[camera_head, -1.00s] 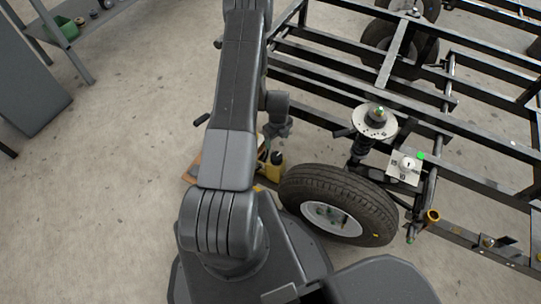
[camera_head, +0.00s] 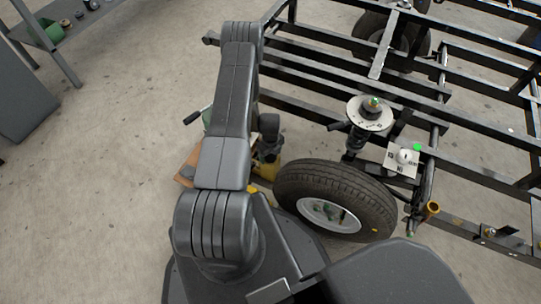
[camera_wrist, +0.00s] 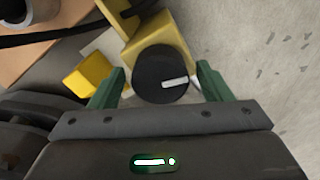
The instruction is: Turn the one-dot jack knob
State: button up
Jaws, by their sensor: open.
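A round black knob (camera_wrist: 162,75) with a white pointer line sits on a yellow jack body (camera_wrist: 165,30) in the wrist view. The pointer lies nearly level, toward the right. My gripper (camera_wrist: 160,68) is open, with one green finger on each side of the knob and a visible gap on both sides. I see no one-dot mark on the jack. In the head view the yellow jack (camera_head: 266,171) stands left of the tire, partly hidden by my wrist, and my fingers cannot be made out.
A tire (camera_head: 335,185) stands right of the jack. A strut with a round plate (camera_head: 369,113) and a white dial panel (camera_head: 402,160) sit on the black frame (camera_head: 460,165). A brown board (camera_wrist: 40,50) lies beside the jack. Open floor lies to the left.

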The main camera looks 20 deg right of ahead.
jog(key=c, duration=1)
jog(key=shift+f+n+b, duration=0.1)
jog(key=shift+n+b, duration=0.25)
jog(key=shift+n, duration=0.05)
